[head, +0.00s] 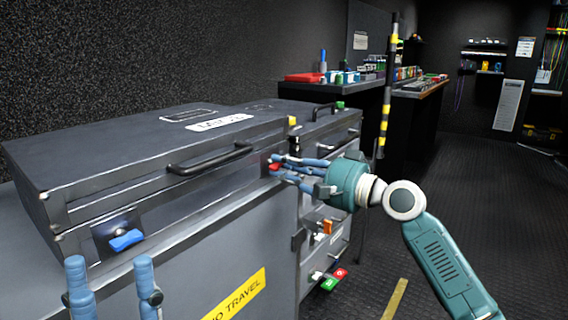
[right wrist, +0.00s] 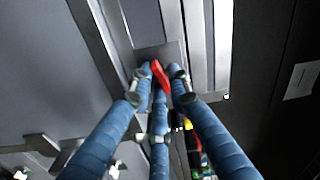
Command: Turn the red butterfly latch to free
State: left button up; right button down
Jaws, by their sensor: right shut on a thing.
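The red butterfly latch (head: 274,167) is on the front of the grey case, near its right corner. Only a small part of it shows in the head view; in the right wrist view its red wing (right wrist: 160,75) stands tilted between my fingertips. My right gripper (head: 283,166) is shut on this latch; its blue fingers also show in the right wrist view (right wrist: 160,84). My left gripper (head: 109,262) is open and empty at the bottom left, in front of the case and below a blue latch (head: 126,240).
The grey case (head: 110,150) has a black handle (head: 210,160) on its lid front and a yellow travel label (head: 236,297) below. Orange (head: 327,227), red and green parts are on the lower right side. A black-and-yellow pole (head: 385,110) stands behind.

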jog(key=shift+w+d+f+n+b, duration=0.1)
jog(key=shift+n+b, duration=0.35)
jog(key=shift+n, duration=2.85)
jog(key=shift+d+f+n+b, duration=0.1)
jog(key=shift+n+b, duration=0.35)
jog(key=shift+n, duration=2.85)
jog(key=shift+r, duration=0.1)
jog(key=c, duration=1.8)
grip_release()
jog(key=shift+w, duration=0.1)
jog(key=shift+o, duration=0.2)
jog(key=shift+r, duration=0.1)
